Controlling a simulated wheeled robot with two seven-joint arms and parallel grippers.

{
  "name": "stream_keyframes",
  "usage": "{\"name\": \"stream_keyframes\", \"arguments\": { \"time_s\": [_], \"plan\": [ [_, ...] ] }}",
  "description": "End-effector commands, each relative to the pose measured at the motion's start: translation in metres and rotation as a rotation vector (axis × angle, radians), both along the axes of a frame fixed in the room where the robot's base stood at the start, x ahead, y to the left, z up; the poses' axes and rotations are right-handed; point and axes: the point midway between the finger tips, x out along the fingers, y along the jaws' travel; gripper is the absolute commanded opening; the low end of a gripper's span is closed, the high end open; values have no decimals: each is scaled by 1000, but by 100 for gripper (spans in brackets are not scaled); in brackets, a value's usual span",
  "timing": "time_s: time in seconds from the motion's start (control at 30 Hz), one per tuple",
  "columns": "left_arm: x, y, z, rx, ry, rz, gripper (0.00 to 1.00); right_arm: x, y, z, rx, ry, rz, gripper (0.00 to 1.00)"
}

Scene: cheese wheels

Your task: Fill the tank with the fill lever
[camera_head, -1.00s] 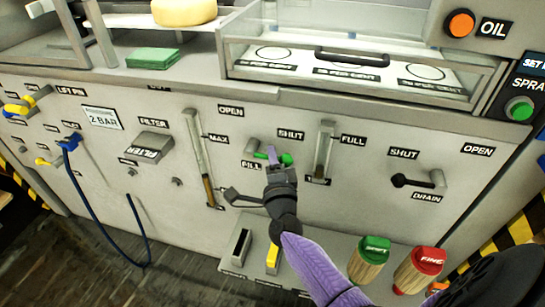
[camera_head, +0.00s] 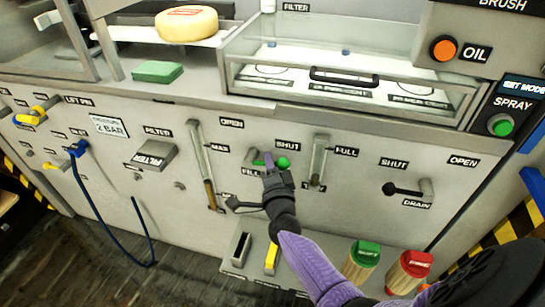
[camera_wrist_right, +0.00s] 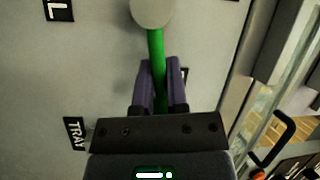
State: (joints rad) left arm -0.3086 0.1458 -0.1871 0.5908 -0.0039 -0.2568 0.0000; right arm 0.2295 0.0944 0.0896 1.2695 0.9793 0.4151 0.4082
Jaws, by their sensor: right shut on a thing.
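The fill lever (camera_head: 283,162) is green and sits on the grey front panel, between the FILL and SHUT labels. It points to the right from its round grey pivot (camera_wrist_right: 152,12). My right gripper (camera_head: 268,163) is shut on the lever. In the right wrist view, the purple fingers (camera_wrist_right: 160,85) close around the green rod (camera_wrist_right: 156,48). A vertical sight gauge (camera_head: 319,158) with a FULL label stands just right of the lever. The liquid level in it is too small to tell. My left gripper is not in view.
A black drain lever (camera_head: 404,189) is further right. A second gauge (camera_head: 203,165) marked MAX and a dark lever (camera_head: 243,205) are to the left. Green and red shakers (camera_head: 362,258) stand on a low shelf. A cheese wheel (camera_head: 186,24) lies above.

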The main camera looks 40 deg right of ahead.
Motion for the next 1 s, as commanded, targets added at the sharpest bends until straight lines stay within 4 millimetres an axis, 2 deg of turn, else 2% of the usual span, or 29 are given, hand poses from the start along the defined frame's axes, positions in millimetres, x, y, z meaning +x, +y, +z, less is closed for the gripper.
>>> {"name": "stream_keyframes", "arguments": {
  "time_s": [0.03, 0.1, 0.4, 0.77, 1.0],
  "plan": [
    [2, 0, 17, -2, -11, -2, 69, 0, 1, 12, -24, 30, 1, 0],
    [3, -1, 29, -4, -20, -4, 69, 1, 2, 15, -65, 78, 3, 0],
    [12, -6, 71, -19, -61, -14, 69, 6, 6, 26, -233, 275, 3, 0],
    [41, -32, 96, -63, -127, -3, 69, 12, 11, 30, -371, 437, 3, 0],
    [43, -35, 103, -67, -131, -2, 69, 14, 12, 30, -414, 486, 3, 0]
  ]
}}
